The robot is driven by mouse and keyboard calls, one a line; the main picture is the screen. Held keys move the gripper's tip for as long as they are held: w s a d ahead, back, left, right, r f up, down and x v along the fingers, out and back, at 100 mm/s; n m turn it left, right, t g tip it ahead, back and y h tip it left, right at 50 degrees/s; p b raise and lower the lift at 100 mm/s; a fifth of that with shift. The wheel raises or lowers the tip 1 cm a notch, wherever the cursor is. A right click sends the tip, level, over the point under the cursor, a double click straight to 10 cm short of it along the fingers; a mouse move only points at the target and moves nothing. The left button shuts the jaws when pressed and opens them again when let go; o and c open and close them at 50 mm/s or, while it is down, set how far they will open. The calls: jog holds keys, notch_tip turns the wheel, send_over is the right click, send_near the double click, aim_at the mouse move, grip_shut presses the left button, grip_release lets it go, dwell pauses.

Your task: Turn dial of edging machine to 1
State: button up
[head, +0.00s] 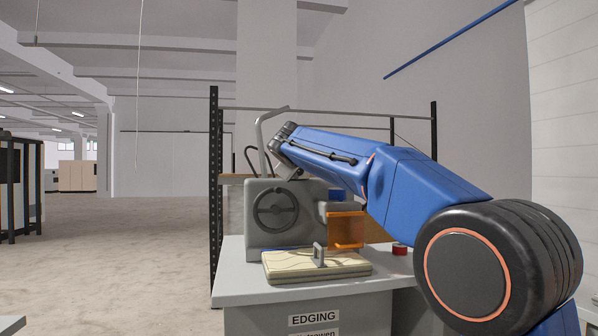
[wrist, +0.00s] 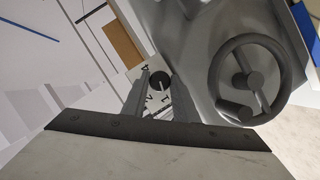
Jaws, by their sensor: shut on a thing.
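The edging machine (head: 258,238) is a grey box with a round handwheel on its front, standing on a table with an EDGING label. Its dial (wrist: 160,83) shows in the wrist view as a small black knob with a white pointer line on a white plate. In the head view the dial is hidden, and my wrist is bent down at the machine's top.
The handwheel (wrist: 250,78) is close to the right of my gripper in the wrist view. A bent grey bar (head: 262,140) rises from the machine's top.

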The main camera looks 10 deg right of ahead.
dwell(0.4)
jog(key=o, duration=1)
jog(key=shift+s, duration=0.15)
jog(key=v, duration=1.7)
jog(key=shift+s+f, duration=0.1)
